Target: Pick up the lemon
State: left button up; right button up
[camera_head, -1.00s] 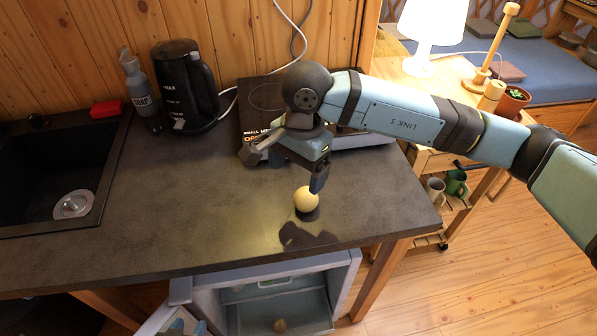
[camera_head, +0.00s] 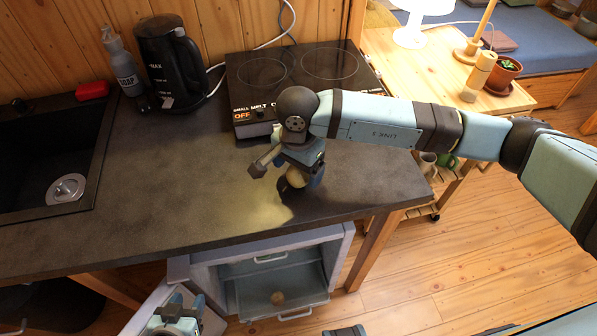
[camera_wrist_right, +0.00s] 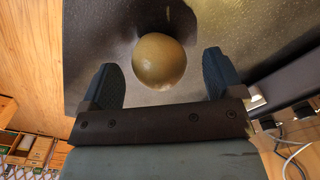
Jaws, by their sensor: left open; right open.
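The lemon (camera_head: 295,179), a round yellowish fruit, is on the dark counter near its front edge, partly hidden by my right gripper (camera_head: 299,186). In the right wrist view the lemon (camera_wrist_right: 159,61) lies between and slightly beyond the open fingers of the right gripper (camera_wrist_right: 164,82), with a gap on both sides. My left gripper (camera_head: 175,312) is low at the bottom left, open and away from the lemon, by the open door of the small fridge under the counter.
The counter (camera_head: 170,190) is clear to the left of the lemon. A hot plate (camera_head: 300,75), a black kettle (camera_head: 168,65) and a soap bottle (camera_head: 122,65) stand at the back. A sink (camera_head: 45,150) is at left. A small round brownish thing (camera_head: 277,298) lies in the open fridge (camera_head: 318,290).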

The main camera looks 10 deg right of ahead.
aim_at(298, 176)
notch_tip(298, 176, down, 3)
jog(key=shift+d, duration=0.1)
jog(key=c, duration=1.1)
jog(key=shift+o, duration=0.2)
jog(key=shift+r, duration=0.15)
